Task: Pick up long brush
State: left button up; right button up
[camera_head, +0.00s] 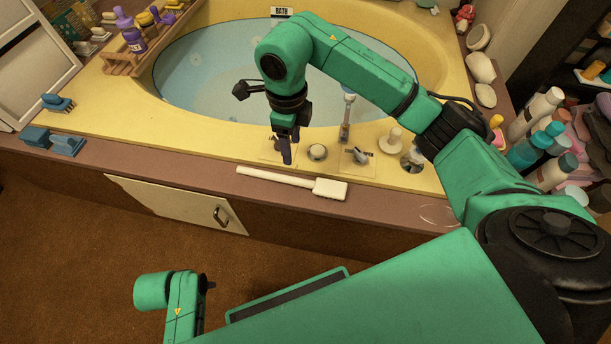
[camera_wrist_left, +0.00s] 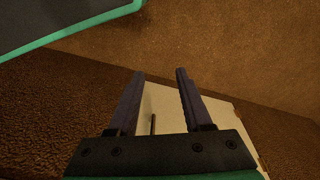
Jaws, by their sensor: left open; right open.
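The long brush (camera_head: 275,178), white with a long handle and a block-shaped head at its right end, lies flat on the brown ledge in front of the tub. My right gripper (camera_head: 287,161) is open, points down and hangs over the yellow tub rim just behind the brush's handle. It looks empty; whether it touches the brush cannot be told. My left gripper (camera_wrist_left: 159,72) is open and empty in the left wrist view, with carpet and a pale cabinet door beyond its fingers.
The tub (camera_head: 195,75) holds blue water. Faucet knobs (camera_head: 318,152) stand on its rim near the brush. Blue brushes (camera_head: 55,142) lie at left, near a wooden caddy (camera_head: 120,62). Bottles (camera_head: 535,115) crowd the right. The ledge (camera_head: 180,167) left of the brush is clear.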

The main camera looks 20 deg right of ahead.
aim_at(295, 179)
jog(key=f+b, duration=0.1)
jog(key=f, duration=0.5)
jog(key=f+b, duration=0.1)
jog(key=f, duration=0.6)
jog(key=shift+s+f+b, duration=0.2)
jog(key=shift+f+b, duration=0.05)
jog(key=shift+b, duration=0.1)
jog(key=shift+f, duration=0.2)
pick_arm(q)
notch_tip(295, 179, up, 7)
jog(key=shift+s+d+r, duration=0.2)
jog(key=shift+s+d, duration=0.1)
jog(key=shift+d, duration=0.05)
pick_arm(e)
jog(key=shift+r, duration=0.1)
grip_shut()
